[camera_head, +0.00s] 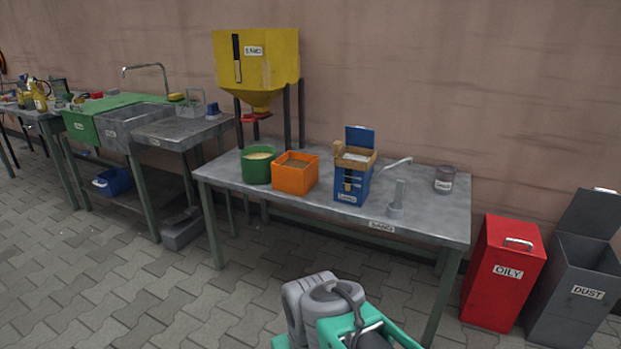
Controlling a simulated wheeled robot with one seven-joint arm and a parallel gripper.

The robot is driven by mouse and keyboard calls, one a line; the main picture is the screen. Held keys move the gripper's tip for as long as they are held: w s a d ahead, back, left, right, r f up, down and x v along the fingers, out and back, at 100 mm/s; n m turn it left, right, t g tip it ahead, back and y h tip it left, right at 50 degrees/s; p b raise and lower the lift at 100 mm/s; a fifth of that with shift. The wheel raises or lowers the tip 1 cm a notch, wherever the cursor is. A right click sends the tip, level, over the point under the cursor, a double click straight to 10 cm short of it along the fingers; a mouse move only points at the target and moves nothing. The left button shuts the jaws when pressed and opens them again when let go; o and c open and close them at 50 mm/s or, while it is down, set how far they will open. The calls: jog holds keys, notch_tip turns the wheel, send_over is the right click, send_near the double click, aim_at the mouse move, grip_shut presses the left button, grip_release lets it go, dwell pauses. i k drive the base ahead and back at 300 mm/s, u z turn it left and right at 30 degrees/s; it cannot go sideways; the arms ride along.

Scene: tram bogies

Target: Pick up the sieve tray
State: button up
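A wooden-framed tray (355,157), which looks like the sieve tray, sits on top of a blue labelled box (351,185) on the grey table. Its inside looks pale; the mesh is too small to make out. A blue flap stands upright behind it. My arm's grey and green links show at the bottom centre, in front of the table and apart from the tray. My gripper's fingers do not show.
An orange bin (296,178) and a green tub (256,166) of sand stand left of the blue box. A grey upright fitting (396,198) and a jar (444,179) stand to its right. A yellow hopper (256,65) rises behind. Red (502,275) and grey bins (575,290) flank the table's right end.

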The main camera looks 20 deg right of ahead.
aim_at(351, 157)
jog(key=u, duration=0.8)
jog(key=i, duration=1.45)
jog(key=z, duration=0.55)
jog(key=i, duration=0.95)
jog(key=z, duration=0.85)
